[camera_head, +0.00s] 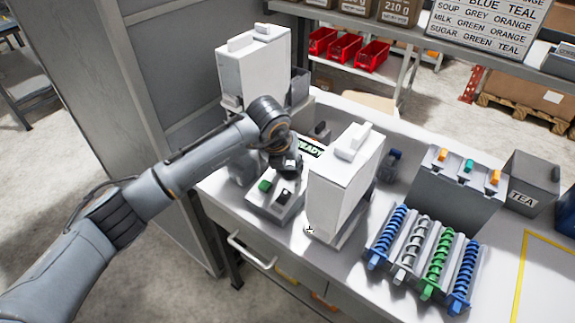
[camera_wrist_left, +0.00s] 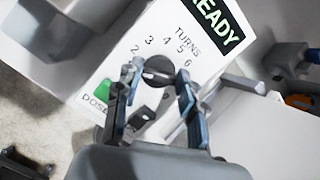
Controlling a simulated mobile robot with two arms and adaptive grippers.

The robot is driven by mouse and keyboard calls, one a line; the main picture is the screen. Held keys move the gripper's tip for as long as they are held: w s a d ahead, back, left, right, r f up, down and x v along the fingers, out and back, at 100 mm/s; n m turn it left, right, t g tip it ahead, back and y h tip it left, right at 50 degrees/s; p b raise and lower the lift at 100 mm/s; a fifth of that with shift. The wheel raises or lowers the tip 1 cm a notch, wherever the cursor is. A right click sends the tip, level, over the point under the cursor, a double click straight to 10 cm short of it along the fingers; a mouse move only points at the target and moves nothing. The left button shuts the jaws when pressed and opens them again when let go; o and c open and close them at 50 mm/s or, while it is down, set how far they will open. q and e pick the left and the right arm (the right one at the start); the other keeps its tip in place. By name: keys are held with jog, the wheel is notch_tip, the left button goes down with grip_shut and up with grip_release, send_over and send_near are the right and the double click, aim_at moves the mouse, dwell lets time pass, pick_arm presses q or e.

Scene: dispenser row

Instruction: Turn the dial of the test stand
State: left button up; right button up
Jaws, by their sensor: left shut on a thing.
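The test stand (camera_head: 270,207) is a pale console on the bench, with a lit READY display (camera_head: 311,148). In the left wrist view its panel (camera_wrist_left: 212,62) carries the word TURNS and numbers from 2 to 6 around a dark round dial (camera_wrist_left: 157,70). A pale mark crosses the dial, but I cannot read its setting surely. A green button (camera_wrist_left: 104,90) by the DOSE label and a black switch (camera_wrist_left: 141,118) sit below the dial. My right gripper is out of view.
White dispenser boxes stand on both sides of the console, one nearer (camera_head: 342,185) and one behind (camera_head: 252,68). Further right are a grey unit with coloured spirals (camera_head: 425,250) and a TEA bin (camera_head: 530,180). A drawer handle (camera_head: 250,250) sticks out at the bench front.

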pick_arm(q)
jog(key=m+b, duration=0.3)
jog(key=b, duration=0.1)
jog(key=m+h+b, duration=0.1)
jog(key=m+b, duration=0.3)
jog(key=b, duration=0.1)
jog(key=shift+f+g, duration=0.2)
jog(key=shift+g, duration=0.1)
jog(key=m+b, duration=0.2)
jog(key=m, duration=0.1)
jog(key=m+b, duration=0.1)
jog(key=m, duration=0.1)
jog(key=shift+r+m+g+h+b, duration=0.1)
jog(key=shift+m+g+h+b, duration=0.2)
jog(key=shift+g, duration=0.1)
jog(key=m+b, duration=0.1)
jog(key=m, duration=0.2)
jog(key=shift+r+m+g, duration=0.1)
jog(key=shift+m+g, duration=0.2)
jog(key=shift+m, duration=0.1)
jog(key=m, duration=0.3)
jog(key=shift+m+g, duration=0.3)
jog(key=shift+g, duration=0.1)
jog(key=m, duration=0.4)
jog(key=shift+m+g, duration=0.3)
jog(key=m+y+p, duration=0.1)
jog(key=m, duration=0.4)
jog(key=shift+g, duration=0.3)
